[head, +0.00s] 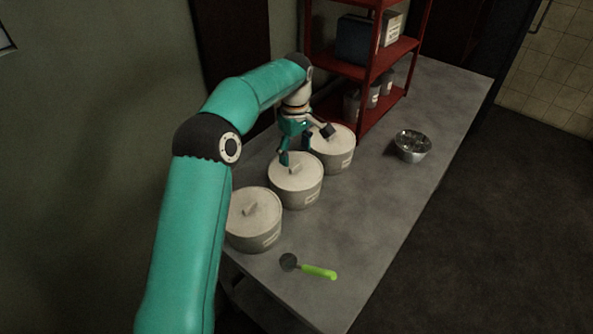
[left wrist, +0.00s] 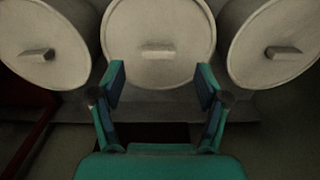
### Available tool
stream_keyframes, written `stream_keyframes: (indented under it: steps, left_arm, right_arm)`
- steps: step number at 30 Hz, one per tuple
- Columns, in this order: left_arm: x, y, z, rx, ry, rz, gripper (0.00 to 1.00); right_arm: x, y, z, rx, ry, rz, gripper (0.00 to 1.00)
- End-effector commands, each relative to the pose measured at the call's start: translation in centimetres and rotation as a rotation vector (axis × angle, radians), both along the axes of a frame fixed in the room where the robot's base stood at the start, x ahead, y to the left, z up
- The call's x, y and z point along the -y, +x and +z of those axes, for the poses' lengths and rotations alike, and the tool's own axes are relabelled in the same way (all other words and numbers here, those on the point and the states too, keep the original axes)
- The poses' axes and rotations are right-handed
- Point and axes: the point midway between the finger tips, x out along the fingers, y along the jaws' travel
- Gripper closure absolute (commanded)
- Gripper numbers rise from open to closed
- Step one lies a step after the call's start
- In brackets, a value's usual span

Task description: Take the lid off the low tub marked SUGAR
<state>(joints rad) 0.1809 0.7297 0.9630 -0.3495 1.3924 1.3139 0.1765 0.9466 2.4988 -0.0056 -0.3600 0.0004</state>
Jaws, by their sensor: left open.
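Three low pale tubs with lids stand in a row along the wall side of the grey table: a near tub (head: 253,217), a middle tub (head: 295,186) and a far tub (head: 336,156). Each lid has a small bar handle on top. The tubs carry front labels too small to read, so I cannot tell which says SUGAR. My left gripper (head: 305,145) is open and empty, above and behind the middle tub. In the left wrist view, the middle tub's lid (left wrist: 160,20) and handle lie ahead between the open fingers (left wrist: 161,80). My right gripper is not in view.
A red shelf rack (head: 367,85) with boxes and canisters stands beyond the far tub. A metal bowl (head: 412,150) sits to the right. A round-headed tool with a green handle (head: 319,271) lies near the front edge. The table's right side is mostly clear.

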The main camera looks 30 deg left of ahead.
Motion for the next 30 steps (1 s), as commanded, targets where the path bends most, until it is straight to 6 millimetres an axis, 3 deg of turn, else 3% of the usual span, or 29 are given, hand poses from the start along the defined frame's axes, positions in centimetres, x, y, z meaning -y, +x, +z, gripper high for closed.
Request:
stream_keyframes:
  steps: [9, 18, 28, 30]
  left_arm:
    - [-0.2, 0.2, -4.1, -0.004, 0.0, 0.001, 0.25]
    - [-0.2, 0.2, -4.6, -0.002, -0.001, 0.0, 0.27]
    - [-0.1, 0.2, -4.6, -0.002, -0.001, -0.001, 0.81]
    - [-0.1, 0.3, -4.6, -0.002, -0.001, -0.001, 0.82]
  right_arm:
    - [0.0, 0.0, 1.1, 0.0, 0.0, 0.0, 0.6]
    - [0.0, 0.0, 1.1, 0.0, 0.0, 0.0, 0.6]
    - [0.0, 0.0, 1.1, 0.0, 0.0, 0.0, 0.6]
    - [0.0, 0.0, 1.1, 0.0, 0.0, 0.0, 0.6]
